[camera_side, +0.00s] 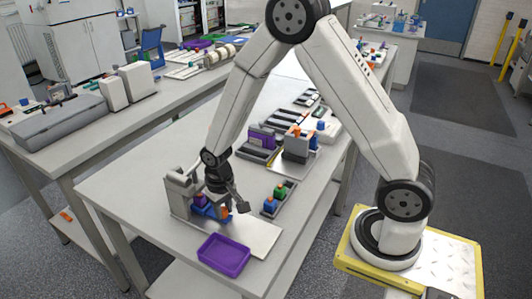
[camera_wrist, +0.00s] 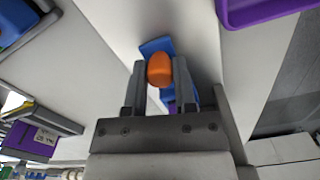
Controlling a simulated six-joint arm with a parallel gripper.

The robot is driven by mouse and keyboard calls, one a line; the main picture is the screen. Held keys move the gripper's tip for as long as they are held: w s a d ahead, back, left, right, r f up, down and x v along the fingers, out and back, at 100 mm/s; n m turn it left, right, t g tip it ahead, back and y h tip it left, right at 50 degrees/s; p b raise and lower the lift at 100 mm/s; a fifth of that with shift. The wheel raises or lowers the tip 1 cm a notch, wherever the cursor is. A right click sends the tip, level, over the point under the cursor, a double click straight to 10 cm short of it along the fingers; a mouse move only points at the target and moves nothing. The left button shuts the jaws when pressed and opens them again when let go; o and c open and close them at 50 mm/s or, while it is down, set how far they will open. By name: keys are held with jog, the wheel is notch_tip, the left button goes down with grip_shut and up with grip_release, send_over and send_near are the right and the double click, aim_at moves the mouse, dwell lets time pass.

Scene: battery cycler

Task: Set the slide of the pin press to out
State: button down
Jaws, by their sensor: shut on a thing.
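The pin press (camera_side: 178,190) is a grey upright frame on a pale base plate (camera_side: 252,236) at the near end of the bench. Its blue slide (camera_side: 210,212) lies low at the front of the frame and carries an orange knob (camera_side: 224,212). My gripper (camera_side: 222,203) points down over the slide. In the wrist view, my gripper (camera_wrist: 160,78) has its two fingers on either side of the orange knob (camera_wrist: 159,70), shut on it. The blue slide (camera_wrist: 155,46) shows beyond the fingertips; the rest of it is partly hidden by my gripper.
An empty purple tray (camera_side: 224,262) sits in front of the press. A dark rack (camera_side: 290,186) with blue and green-topped pieces stands to the right. A purple piece (camera_side: 199,201) is by the press. Bare bench (camera_side: 120,190) lies left of the press.

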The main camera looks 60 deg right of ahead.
aim_at(268, 239)
jog(key=s, duration=1.3)
jog(key=shift+s, duration=0.1)
jog(key=shift+c, duration=2.1)
grip_release()
jog(key=shift+r, duration=0.2)
jog(key=shift+r, duration=0.15)
notch_tip(268, 239, up, 7)
jog(key=shift+r, duration=0.1)
